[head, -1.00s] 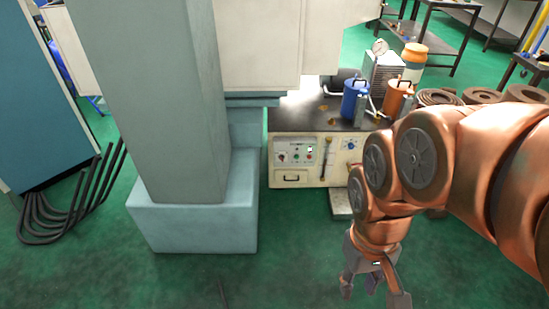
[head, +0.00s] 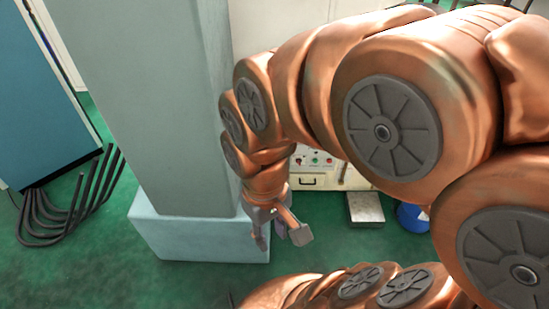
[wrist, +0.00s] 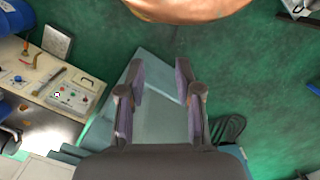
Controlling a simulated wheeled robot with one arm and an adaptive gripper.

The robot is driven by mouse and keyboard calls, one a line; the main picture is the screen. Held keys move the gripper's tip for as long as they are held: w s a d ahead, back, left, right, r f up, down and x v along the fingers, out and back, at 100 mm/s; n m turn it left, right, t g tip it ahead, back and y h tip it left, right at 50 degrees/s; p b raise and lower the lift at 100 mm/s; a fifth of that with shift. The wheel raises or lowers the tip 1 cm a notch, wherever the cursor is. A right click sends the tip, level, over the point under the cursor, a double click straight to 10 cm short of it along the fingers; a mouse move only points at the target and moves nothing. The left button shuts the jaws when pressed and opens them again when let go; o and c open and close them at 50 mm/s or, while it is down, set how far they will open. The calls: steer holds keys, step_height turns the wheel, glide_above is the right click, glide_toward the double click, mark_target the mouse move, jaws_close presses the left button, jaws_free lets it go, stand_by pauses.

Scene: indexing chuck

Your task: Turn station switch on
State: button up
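The station is a cream cabinet (head: 330,181) with a control panel, partly hidden behind my copper arm in the head view. Its panel (head: 315,160) shows small red and green buttons. In the wrist view the control panel (wrist: 70,97) lies at the left, with a round dark-and-white switch (wrist: 57,95) and coloured buttons. My gripper (head: 280,238) hangs in front of the pale column base in the head view. In the wrist view my gripper (wrist: 163,75) has its fingers apart with nothing between them. It is clear of the panel, which lies to the left of the fingers there.
A pale blue-grey column with a block base (head: 190,240) stands left of the cabinet. Bent dark bars (head: 60,215) lie at the far left beside a teal cabinet (head: 45,110). A grey metal block (head: 365,208) and a blue container (head: 410,217) are on the right. Green floor is open in front.

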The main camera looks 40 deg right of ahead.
mark_target(298, 163)
steer(key=w+d+f+t+h+b, duration=0.1)
steer(key=w+d+f+t+b, duration=0.2)
steer(key=w+d+f+b, duration=0.6)
steer(key=w+d+f+t+b, duration=0.25)
steer(key=w+f+b, duration=0.25)
steer(key=w+f, duration=0.8)
steer(key=w+d+f+t+h+b, duration=0.1)
steer(key=w+d+f+t+b, duration=0.5)
steer(key=w, duration=0.9)
steer(key=w+d+f+t+h+b, duration=0.1)
steer(key=w+d+f+h+b, duration=0.1)
steer(key=w+d+f+b, duration=0.4)
steer(key=w+d+f+t+h+b, duration=0.1)
steer(key=w+d+f+b, duration=0.1)
steer(key=d+f+b, duration=0.65)
steer(key=s+d+f+m+t+h+b, duration=0.1)
steer(key=s+d+f+t+h+b, duration=0.15)
steer(key=d+f+h+b, duration=0.9)
steer(key=shift+w+d+f+y, duration=0.75)
steer(key=shift+w+d+y, duration=0.2)
steer(key=shift+d, duration=0.35)
steer(key=shift+w+d+f+y, duration=0.75)
steer(key=shift+w+d+y, duration=0.15)
steer(key=shift+d, duration=0.35)
steer(key=shift+w+d+f+y, duration=0.8)
steer(key=shift+d+y, duration=0.2)
steer(key=shift+d, duration=0.3)
steer(key=shift+r, duration=0.1)
jaws_close()
